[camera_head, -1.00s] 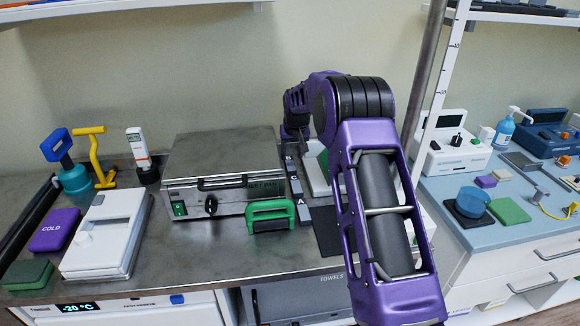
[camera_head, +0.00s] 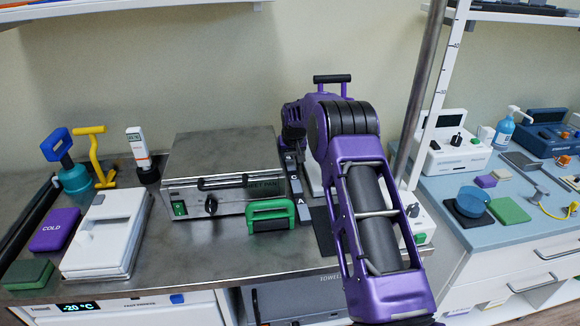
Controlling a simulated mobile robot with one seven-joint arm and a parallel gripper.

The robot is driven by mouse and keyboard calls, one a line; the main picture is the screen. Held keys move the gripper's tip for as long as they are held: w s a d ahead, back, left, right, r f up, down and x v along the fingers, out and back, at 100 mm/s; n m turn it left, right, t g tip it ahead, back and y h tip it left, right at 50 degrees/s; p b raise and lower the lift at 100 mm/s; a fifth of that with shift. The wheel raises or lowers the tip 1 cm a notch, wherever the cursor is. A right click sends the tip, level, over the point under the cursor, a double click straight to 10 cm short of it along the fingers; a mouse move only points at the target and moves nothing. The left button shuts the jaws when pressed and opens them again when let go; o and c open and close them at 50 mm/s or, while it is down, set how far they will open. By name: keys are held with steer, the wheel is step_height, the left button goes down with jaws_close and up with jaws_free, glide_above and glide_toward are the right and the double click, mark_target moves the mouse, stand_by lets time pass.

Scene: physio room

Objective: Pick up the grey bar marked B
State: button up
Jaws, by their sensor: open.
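A row of small dark grey bars (camera_head: 297,188) lies on the steel counter just right of the steel warmer box. Pale letters show on some of them, and the nearest seems to read A. I cannot tell for sure which bar is marked B; part of the row is behind my gripper. My gripper (camera_head: 293,143) is open, low over the far end of the row and pointing down. Its fingertips are small and dark here, and I cannot tell whether they touch anything. My purple arm hides the area to the right.
The steel box (camera_head: 222,172) stands close on the left, with a green handled block (camera_head: 270,215) before it. A metal pole (camera_head: 425,85) stands right. The counter's front middle (camera_head: 190,255) is clear.

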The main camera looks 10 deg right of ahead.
steer(key=shift+f, duration=0.15)
jaws_close()
steer(key=shift+r, duration=0.2)
